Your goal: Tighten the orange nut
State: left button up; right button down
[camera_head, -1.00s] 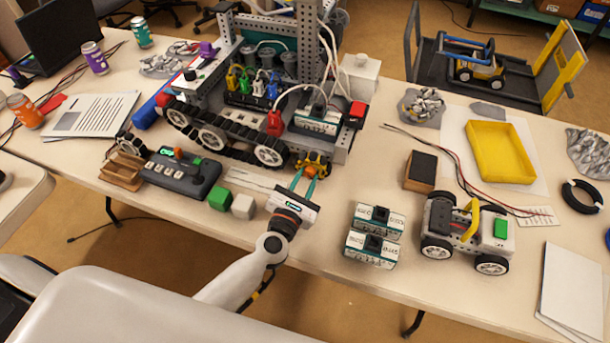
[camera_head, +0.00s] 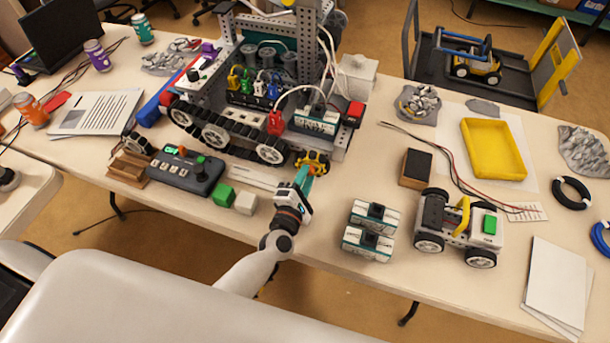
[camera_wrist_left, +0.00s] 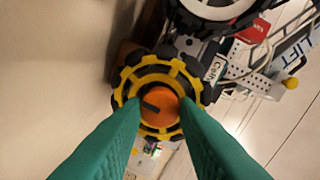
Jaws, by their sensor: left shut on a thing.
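The orange nut (camera_wrist_left: 159,106) sits at the centre of a small yellow-and-black wheel (camera_wrist_left: 131,82) in the left wrist view, with a dark bar mark on its face. The wheel also shows in the head view (camera_head: 314,160) at the near right corner of the large tracked robot (camera_head: 240,135). My left gripper (camera_head: 304,177) reaches the wheel from the front; in the wrist view its teal fingers (camera_wrist_left: 160,122) are shut on the nut, one on each side. The nut is mostly hidden in the head view. My right gripper is not in view.
A green block (camera_head: 222,195) and a white block (camera_head: 246,203) lie left of my gripper, near a grey controller (camera_head: 185,172). Two white-and-teal boxes (camera_head: 368,243) and a small wheeled car (camera_head: 459,230) stand to the right. Table between gripper and boxes is clear.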

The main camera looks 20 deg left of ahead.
pick_arm(q)
jog(key=shift+m, duration=0.6)
jog(key=o, duration=1)
jog(key=shift+s, duration=0.1)
jog(key=s, duration=0.4)
jog(key=s+b, duration=0.1)
jog(key=s, duration=0.7)
jog(key=shift+a+r+b, duration=0.1)
jog(key=shift+r+b, duration=0.15)
jog(key=shift+b, duration=0.05)
jog(key=shift+w, duration=0.1)
